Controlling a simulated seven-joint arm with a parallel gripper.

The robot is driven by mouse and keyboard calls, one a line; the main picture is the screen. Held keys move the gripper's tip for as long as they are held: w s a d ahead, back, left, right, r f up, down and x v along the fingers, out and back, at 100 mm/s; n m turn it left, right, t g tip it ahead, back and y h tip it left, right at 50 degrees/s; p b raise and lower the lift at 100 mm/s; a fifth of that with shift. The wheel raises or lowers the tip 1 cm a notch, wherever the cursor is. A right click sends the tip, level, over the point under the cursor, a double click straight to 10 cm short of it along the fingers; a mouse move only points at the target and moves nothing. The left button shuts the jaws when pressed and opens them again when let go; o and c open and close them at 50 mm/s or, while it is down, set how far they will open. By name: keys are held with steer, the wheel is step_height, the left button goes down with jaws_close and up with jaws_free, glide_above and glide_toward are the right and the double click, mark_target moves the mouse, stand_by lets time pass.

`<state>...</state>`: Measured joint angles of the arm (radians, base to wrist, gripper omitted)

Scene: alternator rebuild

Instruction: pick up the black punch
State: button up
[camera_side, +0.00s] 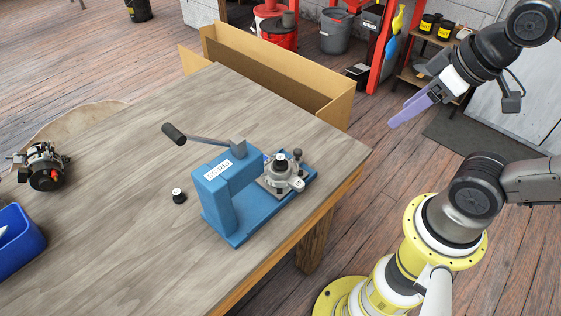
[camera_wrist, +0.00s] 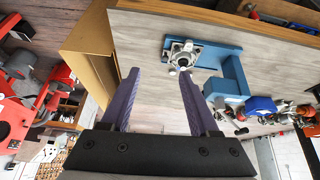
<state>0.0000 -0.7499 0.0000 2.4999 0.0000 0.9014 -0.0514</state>
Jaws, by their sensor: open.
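The black punch (camera_side: 179,196) is a small black cylinder with a lighter top, standing on the wooden table just left of the blue press (camera_side: 215,190). Nothing touches it in the side view. I cannot pick it out clearly in the wrist view. My gripper (camera_side: 407,109) has purple fingers and is off the table's right edge, high and well away from the punch. In the wrist view my gripper (camera_wrist: 160,76) is open, with nothing between its fingers.
The press has a long lever and holds a metal alternator part (camera_side: 279,176). An open cardboard box (camera_side: 290,90) is along the table's far edge. A blue bin (camera_side: 18,240) and another alternator assembly (camera_side: 45,167) are at the left. The table's front left is clear.

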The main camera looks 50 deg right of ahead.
steer(key=w+r+n, duration=0.5)
steer(key=w+n, duration=0.2)
steer(key=n, duration=0.4)
steer(key=n+g, duration=0.6)
steer(key=n, duration=0.3)
glide_above(280, 157)
step_height(280, 157, down, 12)
steer(key=r, duration=0.1)
steer(key=f, duration=0.7)
steer(key=shift+s+d+f, duration=0.1)
steer(key=shift+d+f, duration=0.1)
steer(key=shift+d, duration=0.05)
steer(key=shift+a+f, duration=0.2)
steer(key=shift+f, duration=3.05)
steer(key=shift+c, duration=0.3)
